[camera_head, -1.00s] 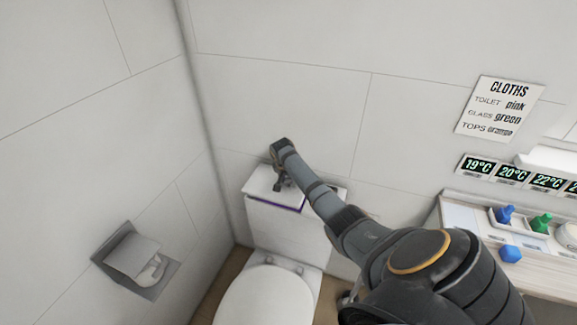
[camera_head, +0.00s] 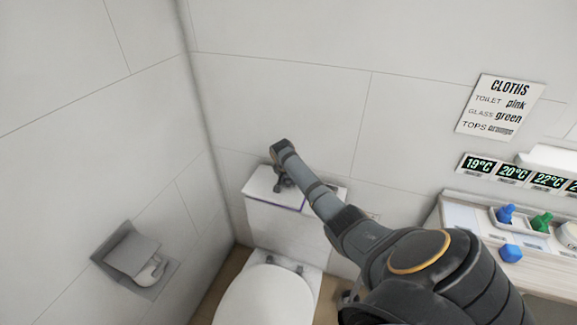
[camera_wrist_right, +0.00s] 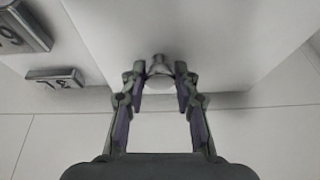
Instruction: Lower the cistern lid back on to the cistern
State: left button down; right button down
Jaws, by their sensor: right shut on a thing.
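The white cistern lid (camera_head: 262,183) is over the top of the white cistern (camera_head: 285,232), roughly level and lined up with it. A thin purple line shows under its front edge; I cannot tell whether a gap is left there. My right gripper (camera_head: 281,187) points down at the lid's middle, partly hidden by its own wrist. In the right wrist view, its fingers (camera_wrist_right: 160,82) are shut on the small grey knob (camera_wrist_right: 160,67) of the lid, whose white face (camera_wrist_right: 215,40) fills the upper middle. My left gripper is not in view.
The toilet seat (camera_head: 265,297) is below the cistern. A paper holder (camera_head: 135,256) is on the left wall. Walls stand close behind and left.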

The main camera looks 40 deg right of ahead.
jog(key=shift+f+b, duration=0.45)
jog(key=shift+f, duration=0.4)
dwell(0.8)
jog(key=c, duration=0.9)
grip_release()
jog(key=shift+s+f, duration=0.1)
jog(key=shift+f, duration=0.05)
jog(key=v, duration=1.2)
